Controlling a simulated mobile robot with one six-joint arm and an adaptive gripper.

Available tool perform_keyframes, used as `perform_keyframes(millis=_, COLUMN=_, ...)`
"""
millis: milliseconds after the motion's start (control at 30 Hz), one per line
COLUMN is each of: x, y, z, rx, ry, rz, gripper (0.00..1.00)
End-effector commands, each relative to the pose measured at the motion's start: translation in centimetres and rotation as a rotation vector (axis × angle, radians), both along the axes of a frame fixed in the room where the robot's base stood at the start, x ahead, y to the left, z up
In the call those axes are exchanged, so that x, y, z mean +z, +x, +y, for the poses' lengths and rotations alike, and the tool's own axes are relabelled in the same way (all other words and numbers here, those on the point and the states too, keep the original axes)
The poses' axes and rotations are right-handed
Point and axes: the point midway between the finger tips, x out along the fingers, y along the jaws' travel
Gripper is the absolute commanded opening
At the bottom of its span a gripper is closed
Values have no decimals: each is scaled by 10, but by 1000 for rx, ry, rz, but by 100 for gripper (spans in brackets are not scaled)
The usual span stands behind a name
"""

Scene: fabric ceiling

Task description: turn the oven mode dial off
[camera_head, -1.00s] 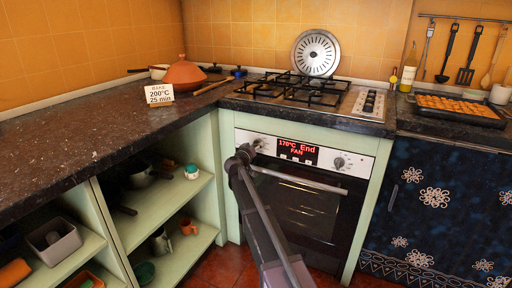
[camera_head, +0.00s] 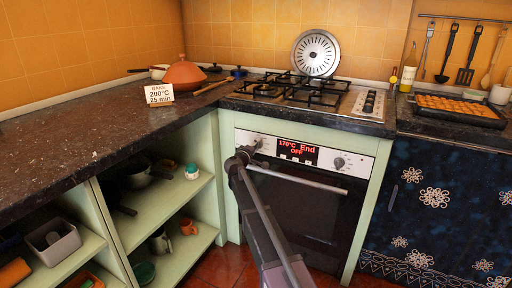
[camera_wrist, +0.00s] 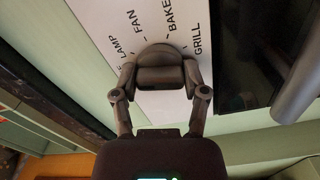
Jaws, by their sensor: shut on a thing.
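The oven (camera_head: 300,205) stands under the counter with its door shut. Its red display (camera_head: 297,150) reads "170°C End" and "OFF". The mode dial (camera_wrist: 160,56) is dark and round, on a white panel with LAMP, FAN, BAKE and GRILL labels in the wrist view. My gripper (camera_wrist: 160,80) is shut on the dial, one finger on each side. In the head view, my gripper (camera_head: 245,152) is at the left end of the control panel and hides part of the dial. Its pointer mark cannot be made out.
A second dial (camera_head: 339,162) is on the panel's right. The oven door handle (camera_head: 300,180) juts out just below my gripper. Open green shelves (camera_head: 180,190) are at left, and a dark blue curtain (camera_head: 425,215) hangs at right.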

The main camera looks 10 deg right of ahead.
Motion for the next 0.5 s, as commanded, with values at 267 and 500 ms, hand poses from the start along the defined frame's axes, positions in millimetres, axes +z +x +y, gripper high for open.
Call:
perform_keyframes(millis=267, x=1, y=4, z=-1, rx=1, ry=-150, rz=105, gripper=10)
perform_keyframes(millis=500, x=1, y=4, z=-1, rx=0, ry=-207, rz=146, gripper=10)
